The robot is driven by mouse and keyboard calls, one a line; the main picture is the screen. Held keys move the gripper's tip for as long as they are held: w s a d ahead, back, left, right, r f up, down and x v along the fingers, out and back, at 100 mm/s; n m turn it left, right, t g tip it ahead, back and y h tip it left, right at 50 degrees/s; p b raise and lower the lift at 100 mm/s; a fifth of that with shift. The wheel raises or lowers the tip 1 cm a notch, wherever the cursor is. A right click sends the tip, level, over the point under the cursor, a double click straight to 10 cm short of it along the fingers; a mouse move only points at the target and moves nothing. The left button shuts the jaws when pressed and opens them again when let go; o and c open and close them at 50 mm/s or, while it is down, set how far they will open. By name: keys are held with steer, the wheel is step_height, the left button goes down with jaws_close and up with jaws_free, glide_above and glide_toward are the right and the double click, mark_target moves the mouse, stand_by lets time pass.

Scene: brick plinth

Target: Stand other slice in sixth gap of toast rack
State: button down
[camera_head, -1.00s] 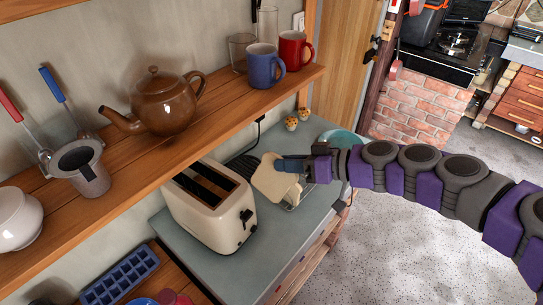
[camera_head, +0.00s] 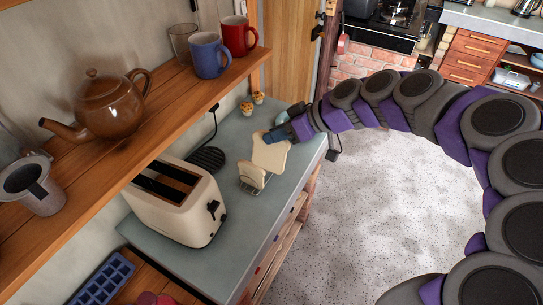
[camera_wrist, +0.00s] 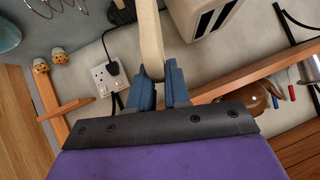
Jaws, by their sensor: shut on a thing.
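My gripper (camera_head: 276,136) is shut on a pale bread slice (camera_head: 270,153), gripping it near its upper edge. In the wrist view the held slice (camera_wrist: 151,40) shows edge-on between the blue fingers (camera_wrist: 160,88). The toast rack (camera_head: 248,187) stands on the grey-green counter just below and left of the held slice. Another slice (camera_head: 251,173) stands in the rack. The held slice is upright and partly overlaps the rack in the head view; I cannot tell whether they touch. The rack's separate gaps are too small to tell apart.
A cream toaster (camera_head: 183,205) stands left of the rack on the counter (camera_head: 222,250). A wooden shelf (camera_head: 150,145) with a teapot (camera_head: 110,105) and mugs hangs above. Two small spotted shakers (camera_head: 252,103) stand behind. The counter in front of the rack is clear.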

steer(key=w+f+t+h+b, duration=0.1)
steer(key=w+f, duration=0.3)
steer(key=w, duration=0.4)
steer(key=w+f+t+b, duration=0.1)
steer(key=w+f, duration=0.3)
steer(key=w, duration=0.5)
step_height(320, 180, down, 10)
steer(key=b, duration=0.2)
steer(key=shift+w+n+h, duration=0.3)
steer(key=shift+w+n, duration=0.1)
steer(key=shift+w, duration=0.05)
steer(key=shift+f, duration=0.15)
steer(key=c, duration=1.1)
jaws_free()
